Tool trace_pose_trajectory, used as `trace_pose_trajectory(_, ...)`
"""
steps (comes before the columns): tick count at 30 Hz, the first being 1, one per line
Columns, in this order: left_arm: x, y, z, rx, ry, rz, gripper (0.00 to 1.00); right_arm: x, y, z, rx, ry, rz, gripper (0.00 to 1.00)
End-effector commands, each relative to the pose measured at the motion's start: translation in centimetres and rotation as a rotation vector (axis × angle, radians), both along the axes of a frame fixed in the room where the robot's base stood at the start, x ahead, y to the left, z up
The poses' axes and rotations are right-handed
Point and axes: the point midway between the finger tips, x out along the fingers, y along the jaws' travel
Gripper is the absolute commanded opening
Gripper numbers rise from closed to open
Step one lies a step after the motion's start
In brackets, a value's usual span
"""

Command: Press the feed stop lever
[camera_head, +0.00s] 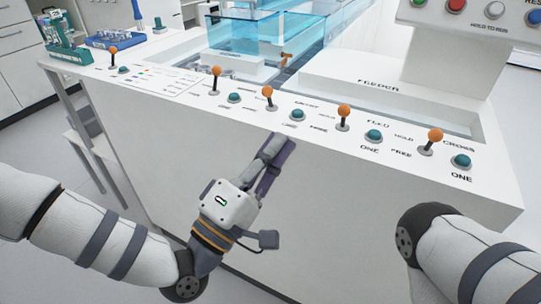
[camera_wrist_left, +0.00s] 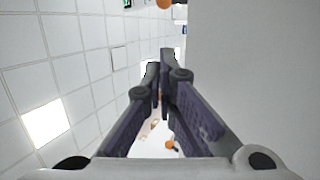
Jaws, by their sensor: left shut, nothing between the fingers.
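A row of orange-knobbed levers stands along the front of the white machine top. The lever (camera_head: 344,112) beside the lettering FEED and HOLD looks like the feed stop lever, though I cannot read a stop label. It stands upright. My left gripper (camera_head: 283,142) is shut and empty, in front of the panel's front edge, below and left of that lever and apart from it. Its fingers also show in the left wrist view (camera_wrist_left: 163,75). Orange knobs (camera_wrist_left: 170,145) show small there; I cannot tell which levers they are. My right gripper is out of view.
Other orange levers (camera_head: 268,92) and (camera_head: 435,135) stand either side, with teal buttons (camera_head: 373,135) between them. A clear blue guard (camera_head: 260,30) and the feeder housing (camera_head: 390,80) rise behind.

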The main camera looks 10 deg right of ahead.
Motion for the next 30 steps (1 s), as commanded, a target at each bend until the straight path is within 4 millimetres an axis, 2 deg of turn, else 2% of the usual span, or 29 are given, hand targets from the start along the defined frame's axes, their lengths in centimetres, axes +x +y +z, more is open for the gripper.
trace_pose_trajectory(6, 3.0, -3.1, 2.0, 0.000, -0.003, -0.002, 0.00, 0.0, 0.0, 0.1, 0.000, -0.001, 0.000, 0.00)
trace_pose_trajectory(13, 3.0, -6.3, 2.7, 0.000, 0.001, -0.001, 0.00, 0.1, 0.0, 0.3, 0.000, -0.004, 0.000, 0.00)
trace_pose_trajectory(18, 3.0, -7.0, 2.8, 0.001, 0.001, 0.000, 0.00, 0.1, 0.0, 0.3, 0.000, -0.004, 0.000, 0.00)
trace_pose_trajectory(30, 3.0, -7.0, 3.1, 0.009, 0.011, 0.000, 0.00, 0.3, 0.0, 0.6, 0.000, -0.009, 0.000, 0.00)
